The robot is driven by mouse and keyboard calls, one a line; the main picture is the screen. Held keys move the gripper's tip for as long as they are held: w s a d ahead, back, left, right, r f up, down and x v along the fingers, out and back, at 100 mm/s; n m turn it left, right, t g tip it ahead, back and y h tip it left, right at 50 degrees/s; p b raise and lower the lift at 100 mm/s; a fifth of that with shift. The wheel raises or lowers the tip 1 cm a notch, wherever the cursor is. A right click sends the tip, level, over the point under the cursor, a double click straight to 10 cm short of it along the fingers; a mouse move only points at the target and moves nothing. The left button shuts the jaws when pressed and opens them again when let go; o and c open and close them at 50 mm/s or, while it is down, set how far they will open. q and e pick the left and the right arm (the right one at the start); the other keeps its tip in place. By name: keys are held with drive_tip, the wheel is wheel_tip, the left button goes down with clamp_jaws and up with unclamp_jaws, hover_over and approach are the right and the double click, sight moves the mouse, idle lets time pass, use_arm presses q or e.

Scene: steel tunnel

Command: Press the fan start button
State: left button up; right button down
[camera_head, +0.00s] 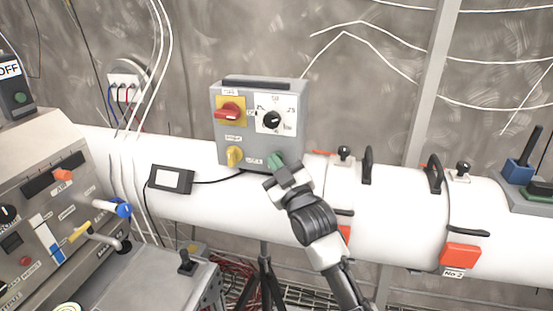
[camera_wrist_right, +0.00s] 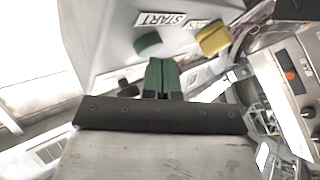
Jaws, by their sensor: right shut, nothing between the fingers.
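A grey control box (camera_head: 262,100) stands in front of the white pipe in the head view, with a red switch, a black dial and a yellow knob (camera_head: 235,156). In the right wrist view a round green button (camera_wrist_right: 148,43) sits beside a START label (camera_wrist_right: 162,19), and the yellow knob (camera_wrist_right: 212,38) is to its right. My right gripper (camera_head: 277,160) is shut and empty at the lower right of the box's face. Its green fingertips (camera_wrist_right: 162,66) appear just below the green button; I cannot tell if they touch. My left gripper is not in view.
A white pipe (camera_head: 200,205) runs behind the box, with black handles and orange blocks at right. A small display (camera_head: 171,179) is on the pipe. A console (camera_head: 50,200) with levers stands at left. A black tripod (camera_head: 263,285) is below the box.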

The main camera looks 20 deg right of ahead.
drive_tip(key=shift+w+d, duration=0.1)
drive_tip(key=shift+w, duration=0.05)
idle(0.4)
drive_tip(key=shift+s+a+p, duration=0.35)
drive_tip(key=shift+s, duration=0.2)
drive_tip(key=s+a+p, duration=0.2)
drive_tip(key=s+a, duration=0.1)
drive_tip(key=s, duration=0.2)
drive_tip(key=shift+a, duration=0.2)
idle(0.4)
idle(0.5)
